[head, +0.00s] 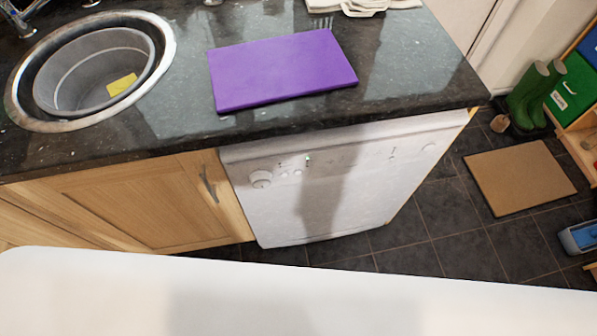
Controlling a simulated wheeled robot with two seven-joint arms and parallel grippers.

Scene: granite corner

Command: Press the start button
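A white front-panel appliance (345,190) stands under the dark granite worktop. Its control panel has a round knob (261,179) at the left, small buttons (291,173) beside it, and a tiny green light (308,158). Another round control (429,147) shows near the panel's right end. Labels are too small to read, so I cannot tell which control is the start button. A dark shadow falls across the middle of the front. Neither of my grippers is in view.
A purple board (280,68) lies on the worktop (420,70). A round sink (158,75) with a grey bowl (75,75) and yellow sponge (121,85) is at left. A wooden cupboard (140,205) adjoins the appliance. Green boots (530,95) and a brown mat (519,180) are at right.

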